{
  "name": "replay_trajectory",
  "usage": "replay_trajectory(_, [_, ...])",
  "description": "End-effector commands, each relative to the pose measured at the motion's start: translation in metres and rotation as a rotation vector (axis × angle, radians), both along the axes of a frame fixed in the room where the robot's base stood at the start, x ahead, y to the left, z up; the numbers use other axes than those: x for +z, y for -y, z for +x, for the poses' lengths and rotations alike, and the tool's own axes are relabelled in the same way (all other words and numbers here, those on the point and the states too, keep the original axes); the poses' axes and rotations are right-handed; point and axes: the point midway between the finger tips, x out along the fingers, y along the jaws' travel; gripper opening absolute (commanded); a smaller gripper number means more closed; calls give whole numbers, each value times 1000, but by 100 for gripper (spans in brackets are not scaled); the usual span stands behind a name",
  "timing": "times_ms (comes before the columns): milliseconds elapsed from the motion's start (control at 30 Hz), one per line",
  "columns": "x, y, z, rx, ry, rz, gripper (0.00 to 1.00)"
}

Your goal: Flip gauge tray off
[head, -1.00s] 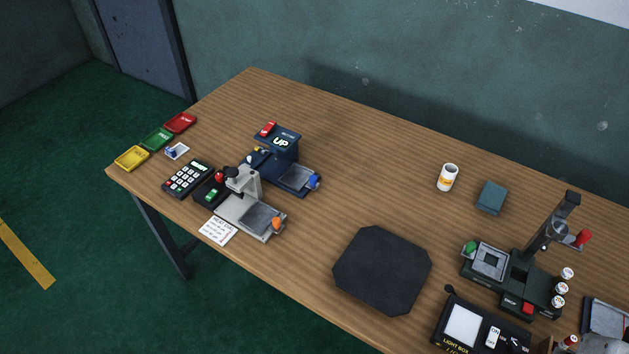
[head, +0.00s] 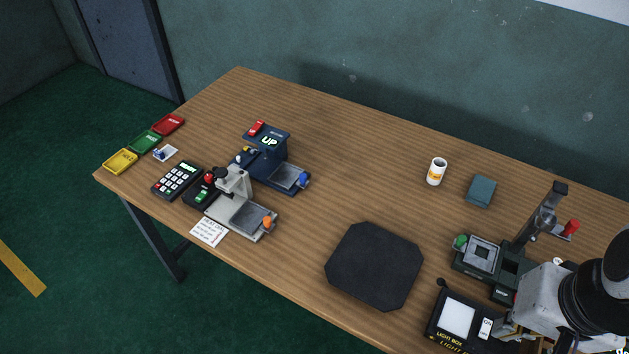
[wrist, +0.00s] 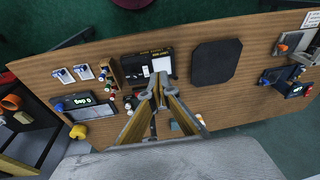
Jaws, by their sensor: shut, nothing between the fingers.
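No label in these frames says which tray is the gauge tray. In the head view a grey device (head: 233,190) has a flat plate with an orange knob (head: 266,222). Behind it a blue device (head: 277,160) reads "UP" and has a plate with a blue knob (head: 304,179). My gripper (wrist: 157,80) is shut and empty above the table, near the light box in the picture.
The light box (head: 457,318) is at the front right, beside a black mat (head: 374,266). A dark green press (head: 480,250) with a red-tipped lever stands behind it, partly hidden by my arm. A white cup-like container (head: 437,171) and teal block (head: 481,191) are behind.

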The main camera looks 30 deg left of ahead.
Motion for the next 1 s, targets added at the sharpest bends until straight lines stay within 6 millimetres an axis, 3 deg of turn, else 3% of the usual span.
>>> replay_trajectory(1000, [-61,-107,48,-173,-316,234,0])
